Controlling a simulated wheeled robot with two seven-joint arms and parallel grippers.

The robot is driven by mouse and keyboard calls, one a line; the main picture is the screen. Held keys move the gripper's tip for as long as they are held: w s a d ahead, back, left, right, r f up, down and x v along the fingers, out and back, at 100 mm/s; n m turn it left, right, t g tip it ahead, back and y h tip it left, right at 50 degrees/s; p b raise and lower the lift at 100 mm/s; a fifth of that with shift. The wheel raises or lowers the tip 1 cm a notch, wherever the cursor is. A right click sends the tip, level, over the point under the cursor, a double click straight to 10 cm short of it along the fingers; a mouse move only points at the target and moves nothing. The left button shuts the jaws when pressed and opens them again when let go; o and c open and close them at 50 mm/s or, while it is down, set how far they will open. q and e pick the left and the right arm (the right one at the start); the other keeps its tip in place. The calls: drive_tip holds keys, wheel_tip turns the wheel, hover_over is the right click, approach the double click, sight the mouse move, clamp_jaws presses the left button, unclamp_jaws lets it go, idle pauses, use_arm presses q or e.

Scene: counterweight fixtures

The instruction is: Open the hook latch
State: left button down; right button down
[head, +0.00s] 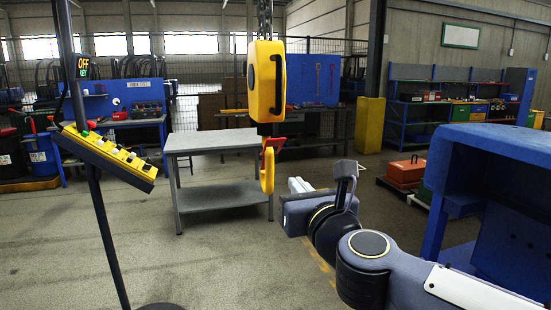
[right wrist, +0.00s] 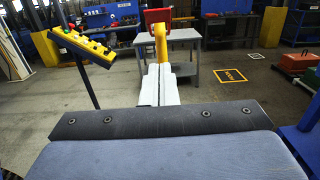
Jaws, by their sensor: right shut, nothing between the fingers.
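A yellow hook (head: 267,172) hangs below a yellow hoist body (head: 265,80), with a red latch (head: 274,143) at its top. In the right wrist view, the hook (right wrist: 160,42) and the red latch (right wrist: 157,15) are straight beyond my fingertips. My right gripper (head: 296,185) is to the right of the hook in the head view, near its lower part. Its white fingers (right wrist: 159,70) are together with nothing between them. In the right wrist view the fingertips overlap the hook's lower end; I cannot tell whether they touch. My left gripper is not in view.
A grey table (head: 214,140) stands behind the hook. A yellow control box (head: 108,155) on a black pole is at the left, with an "OFF" sign (head: 83,67) above. A blue structure (head: 490,160) is close at the right. The floor around the hook is open.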

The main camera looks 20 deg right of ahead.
drive_tip(key=p, duration=0.1)
approach(274, 145)
drive_tip(key=w+f, duration=0.3)
drive_tip(key=w, duration=0.1)
drive_tip(key=shift+w+r+p, duration=0.5)
drive_tip(key=shift+r+p, duration=0.05)
drive_tip(key=shift+r, duration=0.2)
drive_tip(key=shift+w+r+p, duration=0.5)
drive_tip(key=shift+r, duration=0.25)
drive_tip(key=shift+r, duration=0.1)
